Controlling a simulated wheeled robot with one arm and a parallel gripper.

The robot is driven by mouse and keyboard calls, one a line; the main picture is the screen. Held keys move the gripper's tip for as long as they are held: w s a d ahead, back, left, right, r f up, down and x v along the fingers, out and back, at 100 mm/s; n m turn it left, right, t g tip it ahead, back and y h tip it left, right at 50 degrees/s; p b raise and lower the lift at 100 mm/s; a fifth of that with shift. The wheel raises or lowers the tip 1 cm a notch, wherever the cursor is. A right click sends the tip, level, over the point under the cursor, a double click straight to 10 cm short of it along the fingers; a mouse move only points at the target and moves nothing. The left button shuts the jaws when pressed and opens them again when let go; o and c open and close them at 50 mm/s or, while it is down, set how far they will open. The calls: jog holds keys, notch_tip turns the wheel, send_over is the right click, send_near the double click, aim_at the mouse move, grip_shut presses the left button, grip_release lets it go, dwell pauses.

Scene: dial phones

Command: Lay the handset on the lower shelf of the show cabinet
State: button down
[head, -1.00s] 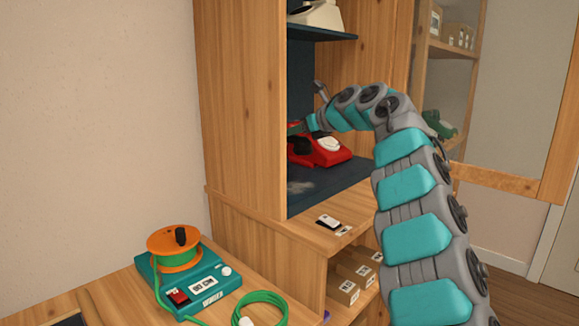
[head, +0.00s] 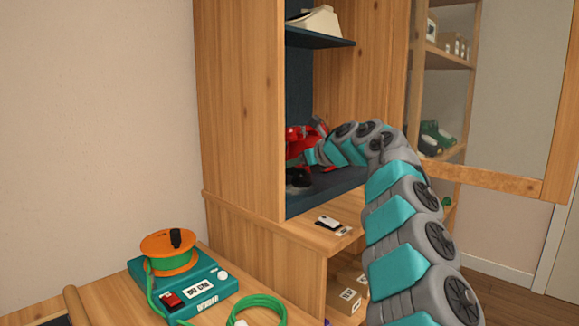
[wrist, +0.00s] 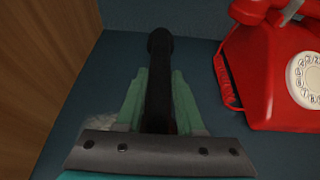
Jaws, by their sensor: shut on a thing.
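A black handset (wrist: 159,80) is held lengthwise between the green fingers of my gripper (wrist: 158,98) in the wrist view. It is over the dark blue lower shelf (wrist: 105,70) of the show cabinet (head: 240,110). I cannot tell whether the handset touches the shelf. In the head view, a black end of the handset (head: 300,178) shows low, near the shelf surface. My gripper is inside the cabinet and partly hidden by my arm there. A red dial phone (wrist: 262,75) stands right of the handset, apart from it.
The cabinet's wooden side wall (wrist: 40,70) is left of my gripper. An upper shelf (head: 318,40) above holds a cream object (head: 315,20). A pale patch (wrist: 128,118) lies on the lower shelf. A teal device with an orange reel (head: 170,255) stands on the front counter.

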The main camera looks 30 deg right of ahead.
jog(key=c, duration=0.5)
grip_release()
jog(key=shift+s+r, duration=0.1)
jog(key=b+v, duration=0.2)
jog(key=v, duration=1)
